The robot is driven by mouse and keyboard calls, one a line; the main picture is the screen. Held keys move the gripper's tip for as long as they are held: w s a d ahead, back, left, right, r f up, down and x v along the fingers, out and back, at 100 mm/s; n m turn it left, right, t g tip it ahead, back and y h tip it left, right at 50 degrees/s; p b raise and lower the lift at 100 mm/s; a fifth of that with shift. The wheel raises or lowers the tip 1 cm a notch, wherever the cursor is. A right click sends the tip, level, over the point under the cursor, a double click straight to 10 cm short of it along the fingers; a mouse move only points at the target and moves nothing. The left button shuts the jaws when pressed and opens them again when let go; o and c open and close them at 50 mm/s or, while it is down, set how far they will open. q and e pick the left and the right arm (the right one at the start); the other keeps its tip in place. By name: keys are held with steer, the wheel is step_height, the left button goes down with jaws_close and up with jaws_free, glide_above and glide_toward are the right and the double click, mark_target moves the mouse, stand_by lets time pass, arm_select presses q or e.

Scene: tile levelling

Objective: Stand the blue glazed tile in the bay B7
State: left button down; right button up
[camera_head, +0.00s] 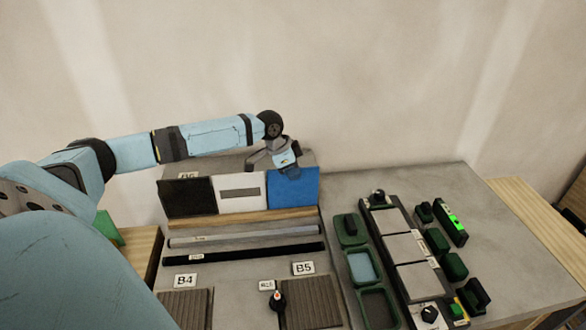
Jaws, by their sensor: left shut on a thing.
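The blue glazed tile (300,192) stands upright at the right end of a row of tiles at the back of the grey worktop. My left gripper (288,172) comes down over its top edge and is shut on it. I cannot tell whether the tile's lower edge touches a support. A white tile with a grey bar (242,204) and a black tile (186,198) stand beside it to the left. No B7 label is readable; a partly covered label (188,176), perhaps B6, shows behind the black tile. My right gripper is not in view.
Wooden, grey and black bars (245,256) lie in front of the tiles. Ribbed pads lie near the labels B4 (185,280) and B5 (303,268), with a knob (277,301) between. Green trays (379,309) and a rack of grey tiles (417,283) occupy the right.

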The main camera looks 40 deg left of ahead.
arm_select(q)
steer(key=shift+f, duration=0.5)
steer(key=shift+p, duration=0.55)
steer(key=shift+w+a+p, duration=0.25)
steer(key=shift+p, duration=0.05)
stand_by(1.2)
steer(key=shift+f, duration=0.15)
stand_by(0.8)
stand_by(0.8)
steer(key=c, duration=1.2)
jaws_free()
steer(key=shift+f, duration=0.1)
steer(key=shift+o, duration=0.2)
